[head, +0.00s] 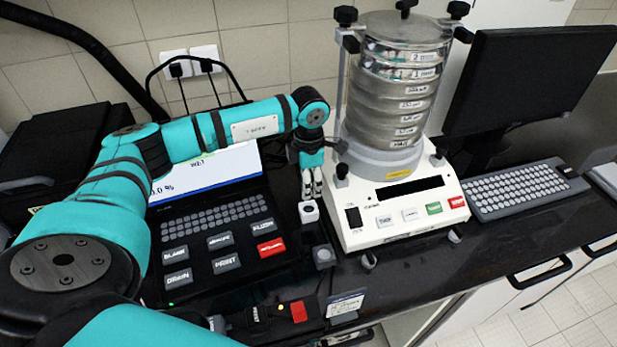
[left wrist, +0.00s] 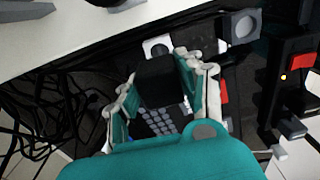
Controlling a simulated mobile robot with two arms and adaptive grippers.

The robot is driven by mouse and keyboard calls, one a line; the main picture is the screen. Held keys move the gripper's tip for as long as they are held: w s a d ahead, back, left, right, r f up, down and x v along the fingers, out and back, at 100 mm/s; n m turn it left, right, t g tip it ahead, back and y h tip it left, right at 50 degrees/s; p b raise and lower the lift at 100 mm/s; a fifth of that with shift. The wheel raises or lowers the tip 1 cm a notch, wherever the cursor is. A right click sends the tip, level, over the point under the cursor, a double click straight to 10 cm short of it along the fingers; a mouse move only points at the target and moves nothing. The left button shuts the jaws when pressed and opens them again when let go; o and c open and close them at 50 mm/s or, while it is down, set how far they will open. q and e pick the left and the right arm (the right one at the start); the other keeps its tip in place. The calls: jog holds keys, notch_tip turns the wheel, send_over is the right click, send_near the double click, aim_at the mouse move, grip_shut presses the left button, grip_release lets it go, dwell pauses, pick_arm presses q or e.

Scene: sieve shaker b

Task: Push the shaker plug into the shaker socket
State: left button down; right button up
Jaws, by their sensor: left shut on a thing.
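My left gripper (head: 312,192) points down beside the shaker, its fingers close together. In the left wrist view, the gripper (left wrist: 165,85) is shut on a black block (left wrist: 157,82), which I take to be the shaker plug. In the head view the plug is hidden or too small to make out. A small white block with a round dark face (head: 309,211) stands just below the fingertips; it also shows beyond the plug in the left wrist view (left wrist: 157,47). It may be the shaker socket, but I cannot tell for sure. Whether plug and block touch is unclear. My right gripper is not in view.
The sieve shaker (head: 402,200) stands close right of the gripper. A black instrument with a keypad (head: 215,235) is close on the left. A grey block with a round face (head: 324,257) sits in front. A monitor (head: 530,75) and keyboard (head: 515,190) are at right.

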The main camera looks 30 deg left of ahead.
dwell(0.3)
pick_arm(q)
jog(key=shift+f, duration=0.2)
jog(key=shift+f+b, duration=1.8)
jog(key=shift+f, duration=0.95)
jog(key=shift+b, duration=0.4)
jog(key=shift+f+b, duration=0.4)
dwell(0.4)
